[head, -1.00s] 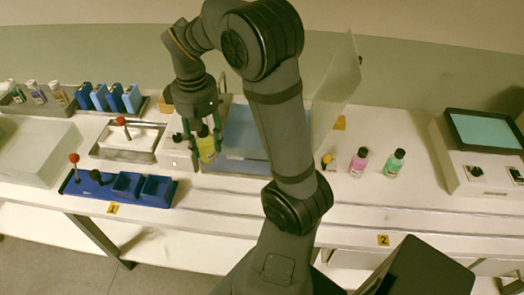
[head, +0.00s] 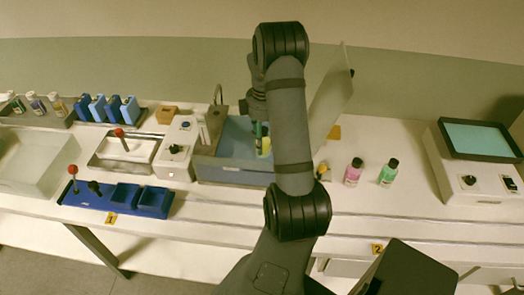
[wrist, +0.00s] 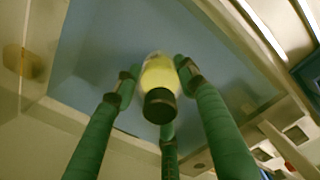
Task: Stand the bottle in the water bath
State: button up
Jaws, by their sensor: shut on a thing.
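The bottle (head: 264,146) has a yellow body and a dark cap. It also shows in the wrist view (wrist: 159,75), cap toward the camera. My gripper (head: 257,137) is shut on the bottle, its green fingers (wrist: 155,78) around it near the cap end. The blue-lined basin (head: 226,172), which I take as the water bath, lies under the bottle, and its blue floor fills much of the wrist view (wrist: 210,40). The bottle looks roughly upright. I cannot tell whether its base touches the floor. My arm hides the basin's right part.
A raised clear panel (head: 327,100) stands at the basin's right. A tap (head: 218,95) is behind it and a knobbed control box (head: 177,152) at its left. Pink (head: 353,171) and green (head: 388,172) bottles stand on the bench to the right, with free room beyond them.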

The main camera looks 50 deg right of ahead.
jog(key=shift+f+p, duration=0.3)
jog(key=shift+f, duration=2.1)
jog(key=shift+f, duration=0.1)
jog(key=o, duration=1.4)
jog(key=shift+c, duration=0.2)
notch_tip(320, 180, up, 12)
jog(key=shift+r, duration=0.15)
